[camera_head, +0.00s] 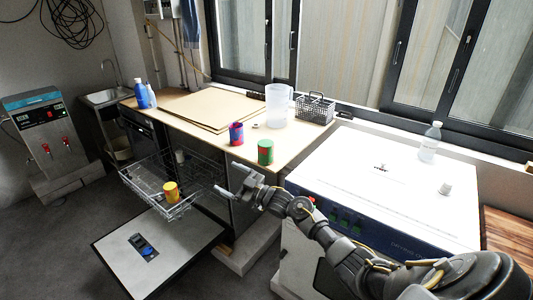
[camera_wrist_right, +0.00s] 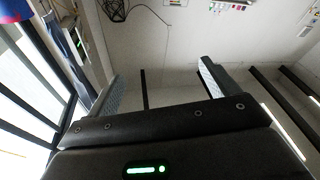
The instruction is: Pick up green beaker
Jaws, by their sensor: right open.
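The green beaker (camera_head: 265,152), green with red marks, stands upright on the wooden counter near its front edge in the head view. My right gripper (camera_head: 228,179) is in front of the counter, to the left of and lower in the picture than the green beaker, and apart from it. Its two fingers are spread with nothing between them. The right wrist view also shows the open fingers (camera_wrist_right: 160,78), with wall behind them. The green beaker cannot be made out there. My left gripper is not in view.
A blue and red beaker (camera_head: 236,134) stands left of the green one. A clear jug (camera_head: 278,105) and a dark basket (camera_head: 315,108) stand behind. A yellow and red beaker (camera_head: 171,192) sits in the pulled-out dishwasher rack (camera_head: 143,178). A white oven top (camera_head: 400,180) lies right.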

